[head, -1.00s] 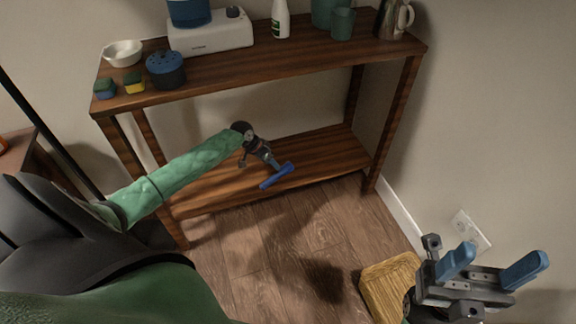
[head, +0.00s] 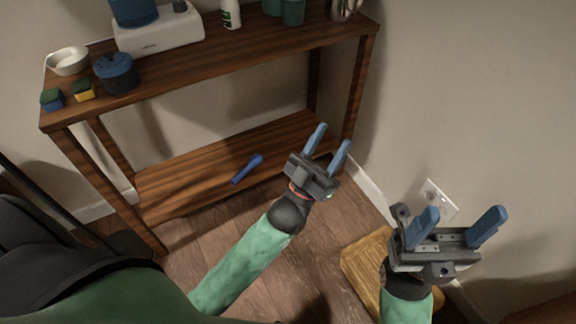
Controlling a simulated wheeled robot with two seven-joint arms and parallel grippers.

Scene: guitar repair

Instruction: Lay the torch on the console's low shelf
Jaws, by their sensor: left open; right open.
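The blue torch (head: 247,169) lies on the wooden low shelf (head: 170,183) of the console (head: 130,99), near the shelf's front edge. It rests at a slant, with nothing holding it. My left gripper (head: 329,141) is open and empty, to the right of the torch and apart from it, in front of the shelf's right part. My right gripper (head: 462,221) is open and empty at the right, in front of the wall.
The console's top holds a white bowl (head: 68,62), sponges (head: 83,91), a dark blue round container (head: 116,73), a white appliance (head: 159,34), a white bottle (head: 231,14) and a green cup (head: 293,11). A wooden stool or block (head: 362,264) stands below my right gripper.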

